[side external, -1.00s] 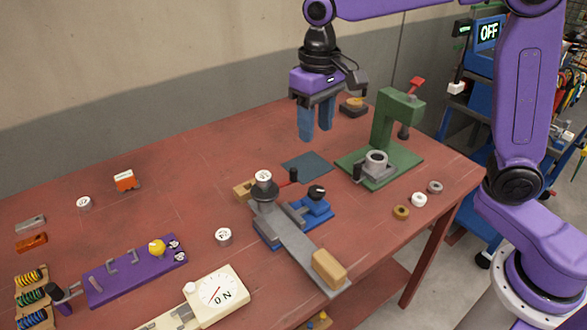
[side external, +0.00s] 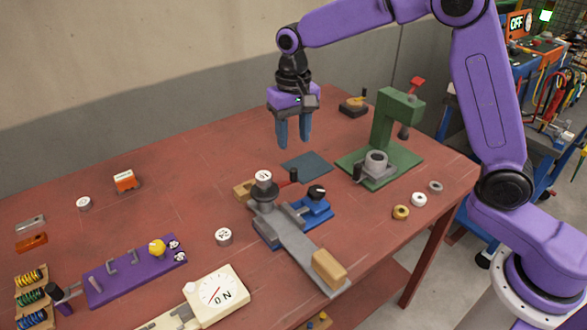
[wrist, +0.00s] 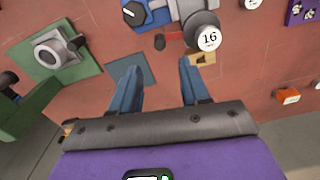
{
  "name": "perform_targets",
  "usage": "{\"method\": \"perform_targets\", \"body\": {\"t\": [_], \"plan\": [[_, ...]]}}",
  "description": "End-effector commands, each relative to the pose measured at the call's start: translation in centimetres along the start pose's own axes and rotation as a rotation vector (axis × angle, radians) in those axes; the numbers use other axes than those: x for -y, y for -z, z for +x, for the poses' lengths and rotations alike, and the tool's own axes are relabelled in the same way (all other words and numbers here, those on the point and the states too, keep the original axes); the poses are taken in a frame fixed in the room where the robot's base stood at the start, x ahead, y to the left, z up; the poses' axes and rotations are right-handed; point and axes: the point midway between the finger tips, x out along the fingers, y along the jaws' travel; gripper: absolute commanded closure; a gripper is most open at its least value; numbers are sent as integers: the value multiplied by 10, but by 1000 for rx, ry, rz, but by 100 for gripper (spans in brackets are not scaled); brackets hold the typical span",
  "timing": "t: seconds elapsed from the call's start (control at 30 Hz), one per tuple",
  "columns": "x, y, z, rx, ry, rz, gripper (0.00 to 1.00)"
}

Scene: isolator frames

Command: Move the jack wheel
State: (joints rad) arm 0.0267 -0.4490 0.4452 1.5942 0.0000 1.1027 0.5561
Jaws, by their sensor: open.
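No part is clearly marked as the jack wheel, and I cannot tell for certain which it is. A blue fixture with a black knob (side external: 316,192) sits at mid-table beside a grey lever arm (side external: 297,250); the black knob also shows at the top of the wrist view (wrist: 130,13). A red-and-black handle (side external: 288,177) sticks out next to it. My gripper (side external: 293,143) is open and empty, fingers pointing down, above the table behind the fixture. In the wrist view the fingers (wrist: 158,68) are apart with bare red table between them.
A green press stand (side external: 388,125) with a grey cup (side external: 376,162) rises to the right. A dark flat pad (side external: 306,167) lies near below my gripper. A weight marked 16 (wrist: 207,38) stands on the lever arm. Small rings (side external: 419,199) lie at the right. The back-left table is largely clear.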

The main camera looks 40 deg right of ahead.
Motion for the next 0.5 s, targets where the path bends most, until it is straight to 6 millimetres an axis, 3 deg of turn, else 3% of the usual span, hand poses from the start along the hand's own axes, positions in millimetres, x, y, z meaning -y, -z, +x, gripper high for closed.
{"method": "perform_targets", "body": {"t": [0.3, 0.5], "plan": [[-1, -1, 60, 3, -2, 1, 54], [0, -1, 88, 2, -1, 0, 54]]}}
